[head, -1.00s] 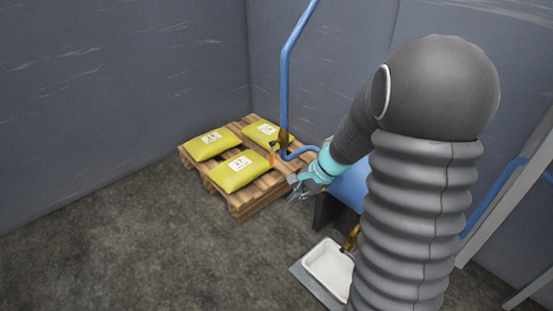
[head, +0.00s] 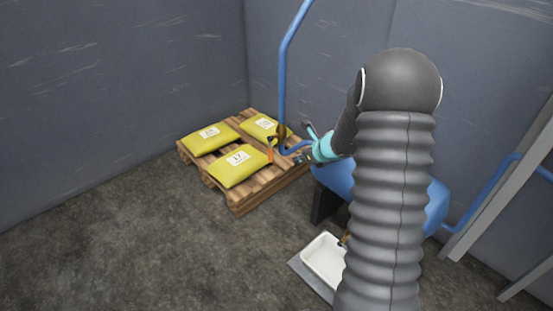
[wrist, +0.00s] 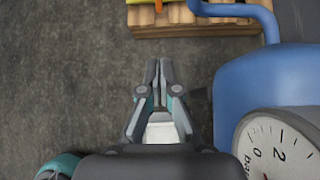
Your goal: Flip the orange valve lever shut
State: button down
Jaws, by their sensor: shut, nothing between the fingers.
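The orange valve lever (head: 270,155) hangs beside the brass valve body (head: 282,134) on the blue pipe, in front of the pallet in the head view. A small orange piece, likely the lever, shows at the top edge of the wrist view (wrist: 158,2), mostly cut off. My gripper (head: 300,158) is to the right of the lever in the head view and looks apart from it. In the wrist view my gripper (wrist: 159,66) has its fingertips together and empty, with bare floor beyond the tips.
The blue tank (wrist: 270,80) with a round gauge (wrist: 280,145) is close on the gripper's right. A blue pipe (head: 283,85) rises behind. A wooden pallet (head: 240,205) carries yellow bags (head: 240,172). A white tray (head: 320,262) stands on the floor. Floor at left is clear.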

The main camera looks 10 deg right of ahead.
send_near(272, 160)
jog(key=s+f+x, duration=0.1)
jog(key=x, duration=0.4)
jog(key=shift+w+a+r, duration=0.15)
jog(key=shift+w+a, duration=0.05)
jog(key=shift+w, duration=0.65)
